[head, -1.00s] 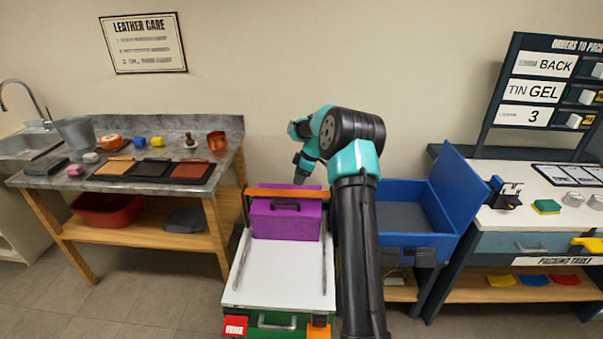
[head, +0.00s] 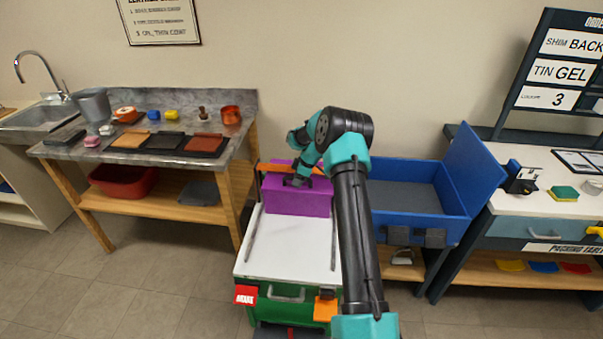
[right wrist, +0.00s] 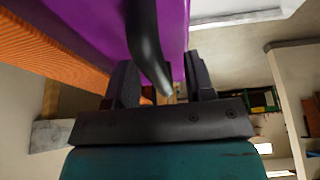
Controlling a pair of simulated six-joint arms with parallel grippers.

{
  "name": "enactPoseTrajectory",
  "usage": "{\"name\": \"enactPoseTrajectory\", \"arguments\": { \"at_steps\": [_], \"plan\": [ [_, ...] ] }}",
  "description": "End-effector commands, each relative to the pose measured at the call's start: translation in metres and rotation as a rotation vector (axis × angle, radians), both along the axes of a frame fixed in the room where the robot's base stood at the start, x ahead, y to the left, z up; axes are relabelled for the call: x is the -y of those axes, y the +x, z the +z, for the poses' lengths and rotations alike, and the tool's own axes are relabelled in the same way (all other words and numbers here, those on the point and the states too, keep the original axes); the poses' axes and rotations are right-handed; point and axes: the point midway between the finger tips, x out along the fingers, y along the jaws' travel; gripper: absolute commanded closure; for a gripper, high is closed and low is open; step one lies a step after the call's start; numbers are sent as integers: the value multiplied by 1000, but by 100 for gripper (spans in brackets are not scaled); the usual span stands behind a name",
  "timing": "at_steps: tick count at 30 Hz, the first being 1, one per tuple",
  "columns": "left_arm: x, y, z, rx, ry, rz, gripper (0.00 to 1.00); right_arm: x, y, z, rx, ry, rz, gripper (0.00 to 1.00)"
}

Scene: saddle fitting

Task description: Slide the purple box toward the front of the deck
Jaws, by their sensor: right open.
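The purple box (head: 300,203) sits at the back of the white deck (head: 290,249), against an orange bar (head: 262,168). My right gripper (head: 298,181) is at the top of the box, by its dark handle. In the right wrist view my open right gripper (right wrist: 160,85) has its fingers on either side of the black handle (right wrist: 147,45), with the purple box (right wrist: 95,28) just beyond. The handle lies between the fingers; I cannot tell if they touch it. The left gripper is not in view.
An open blue bin (head: 415,226) stands right of the deck. A workbench with leather tools (head: 150,178) is at left, and a packing table (head: 530,205) is at right. The front of the deck is clear, with a red tag (head: 245,295) and an orange block (head: 325,309) at its front edge.

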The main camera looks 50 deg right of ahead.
Motion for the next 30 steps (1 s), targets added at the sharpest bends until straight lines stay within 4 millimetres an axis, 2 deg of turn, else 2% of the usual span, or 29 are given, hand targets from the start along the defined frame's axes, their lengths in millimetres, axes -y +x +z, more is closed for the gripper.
{"name": "enactPoseTrajectory", "arguments": {
  "at_steps": [3,12,27,30],
  "plan": [
    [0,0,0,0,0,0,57,-2,2,-6,-1,1,0,51],
    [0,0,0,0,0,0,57,-2,2,-7,0,0,0,52],
    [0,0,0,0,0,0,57,-2,2,-7,0,0,0,100],
    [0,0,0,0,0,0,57,-2,2,-7,0,0,0,100]
  ]
}}
